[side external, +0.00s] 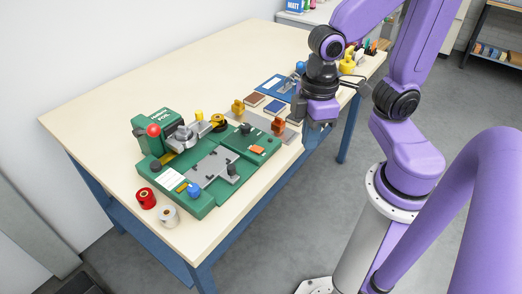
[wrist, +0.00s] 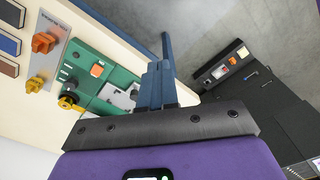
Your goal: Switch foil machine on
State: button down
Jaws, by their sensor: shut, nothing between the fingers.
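The green foil machine (side external: 200,165) sits on the near part of the table, with a red knob (side external: 153,130) at its back left. An orange rocker-like part (side external: 257,150) is on its right end, likely the switch; the wrist view shows an orange part (wrist: 97,70) on the green body too. Whether it is on or off is too small to tell. My gripper (side external: 319,122) is shut and empty, right of the machine by the table's front edge and apart from it. In the wrist view its fingers (wrist: 159,72) partly cover the machine (wrist: 115,78).
Colour samples (side external: 254,99) lie behind. The table's back left (side external: 130,90) is clear.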

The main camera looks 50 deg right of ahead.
jog(key=s, duration=0.1)
jog(key=s+n, duration=0.1)
jog(key=s, duration=0.1)
jog(key=s+r+n, duration=0.1)
jog(key=shift+s+d+r, duration=0.1)
jog(key=shift+s+d, duration=0.15)
jog(key=shift+d, duration=0.15)
jog(key=n+g, duration=0.2)
jog(key=n, duration=0.3)
send_over(261, 150)
jog(key=w+a, duration=0.1)
notch_tip(261, 150, down, 2)
jog(key=shift+w+d+n, duration=0.4)
jog(key=shift+w+d, duration=0.1)
jog(key=shift+w, duration=0.15)
jog(key=shift+f, duration=0.25)
jog(key=f, duration=0.4)
jog(key=s+f, duration=0.1)
jog(key=f, duration=0.8)
jog(key=shift+s+f, duration=0.35)
